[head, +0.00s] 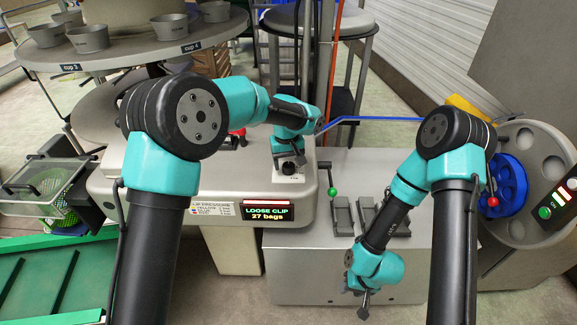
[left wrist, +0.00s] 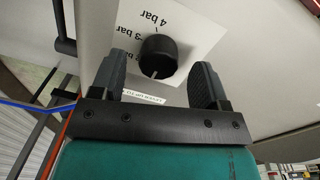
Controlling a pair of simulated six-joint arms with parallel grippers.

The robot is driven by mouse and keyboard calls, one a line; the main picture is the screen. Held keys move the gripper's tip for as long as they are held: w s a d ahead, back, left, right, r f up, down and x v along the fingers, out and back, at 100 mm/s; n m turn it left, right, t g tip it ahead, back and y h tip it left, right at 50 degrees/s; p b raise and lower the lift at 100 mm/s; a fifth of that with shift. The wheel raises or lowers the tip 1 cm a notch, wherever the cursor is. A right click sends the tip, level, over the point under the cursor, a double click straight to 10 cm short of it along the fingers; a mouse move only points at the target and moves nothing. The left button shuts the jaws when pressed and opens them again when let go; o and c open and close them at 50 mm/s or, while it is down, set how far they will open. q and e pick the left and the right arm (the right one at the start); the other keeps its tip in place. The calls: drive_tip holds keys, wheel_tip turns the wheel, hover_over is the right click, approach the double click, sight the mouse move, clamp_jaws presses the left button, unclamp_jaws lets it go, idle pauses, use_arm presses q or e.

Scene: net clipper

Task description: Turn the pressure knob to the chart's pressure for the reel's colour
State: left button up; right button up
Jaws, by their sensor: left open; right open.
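The black pressure knob (left wrist: 158,56) sits on a white dial plate (left wrist: 192,22) with "4 bar", "3 bar" and a partly covered lower mark. A pale line on the knob points toward the bottom of the left wrist view. My left gripper (left wrist: 160,66) is open, its fingers on either side of the knob with gaps. In the head view my left gripper (head: 289,158) is at the knob on the machine front. The reel (head: 511,183) is blue. My right gripper (head: 364,301) is open and empty, low.
A display (head: 268,211) reads "LOOSE CLIP 27 bags". A red-knobbed lever (head: 492,187) stands by the reel, and a green-knobbed lever (head: 331,184) right of the display. Grey cups (head: 88,38) stand on the upper left table.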

use_arm(q)
drive_tip(key=shift+f, duration=1.05)
drive_tip(key=c, duration=0.9)
drive_tip(key=shift+c, duration=0.2)
